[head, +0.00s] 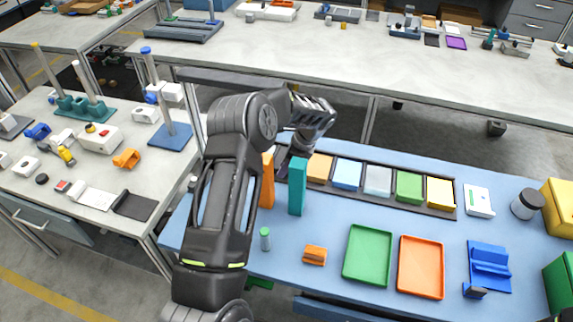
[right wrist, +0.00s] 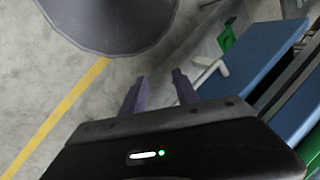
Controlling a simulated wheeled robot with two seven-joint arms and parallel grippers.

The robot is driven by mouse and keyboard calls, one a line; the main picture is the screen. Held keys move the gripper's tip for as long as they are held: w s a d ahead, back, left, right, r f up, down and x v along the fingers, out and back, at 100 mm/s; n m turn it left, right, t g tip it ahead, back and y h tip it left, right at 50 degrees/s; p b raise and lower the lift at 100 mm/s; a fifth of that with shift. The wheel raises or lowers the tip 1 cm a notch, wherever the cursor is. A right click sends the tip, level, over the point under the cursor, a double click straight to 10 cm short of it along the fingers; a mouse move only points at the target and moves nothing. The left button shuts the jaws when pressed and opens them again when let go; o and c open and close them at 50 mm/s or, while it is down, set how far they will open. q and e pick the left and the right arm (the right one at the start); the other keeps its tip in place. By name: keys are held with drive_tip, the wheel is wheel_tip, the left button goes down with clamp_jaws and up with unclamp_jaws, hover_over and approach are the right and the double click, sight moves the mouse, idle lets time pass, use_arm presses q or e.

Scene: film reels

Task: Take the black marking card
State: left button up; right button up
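A flat black card (head: 134,204) lies at the front right edge of the left table in the head view; I take it to be the black marking card. A white card (head: 95,200) lies just left of it. My left gripper (head: 287,163) is over the blue bench, far right of the black card, behind a teal upright block (head: 297,187) and near an orange upright block (head: 267,180). Its fingers are mostly hidden, so I cannot tell its opening. My right gripper (right wrist: 160,92) shows in the right wrist view with its fingers apart and empty, above the floor.
The blue bench holds a black tray of coloured blocks (head: 436,212), a green tray (head: 368,256), an orange tray (head: 422,268) and a blue stand (head: 489,266). Pegs on a teal base (head: 85,108) and a blue-based post (head: 171,136) stand on the left table.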

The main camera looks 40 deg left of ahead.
use_arm(q)
clamp_jaws()
idle(1.1)
